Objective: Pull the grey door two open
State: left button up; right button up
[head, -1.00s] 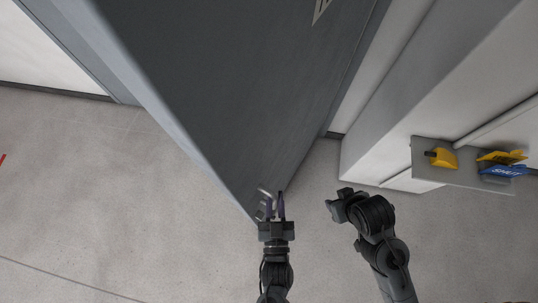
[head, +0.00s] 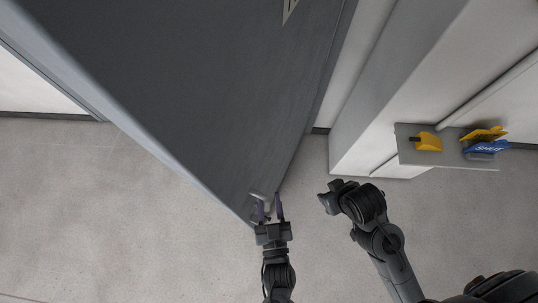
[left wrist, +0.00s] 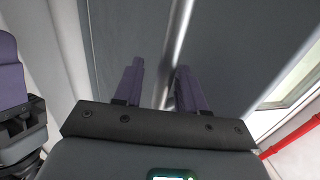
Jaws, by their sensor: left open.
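The grey door (head: 200,90) is a tall dark panel filling the upper middle of the head view, standing out at an angle from the wall. A pale handle (head: 259,195) sits near its lower end. My left gripper (head: 270,207) is open at this handle. In the left wrist view its two purple fingers (left wrist: 160,66) are apart, with a pale upright bar (left wrist: 180,35) between them in the picture; I cannot tell whether they touch it. My right gripper (head: 328,199) is right of the door, away from the handle; its jaws are unclear.
A light wall block (head: 400,80) stands at the right. A grey shelf (head: 447,158) there carries a yellow piece (head: 427,141) and a blue piece marked SHUT (head: 486,149). The grey floor (head: 130,210) is clear at the left.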

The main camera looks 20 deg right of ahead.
pick_arm(q)
jog(key=s+a+b, duration=0.1)
jog(key=s+b, duration=0.1)
jog(key=s, duration=0.8)
jog(key=shift+a, duration=0.25)
jog(key=shift+c, duration=0.4)
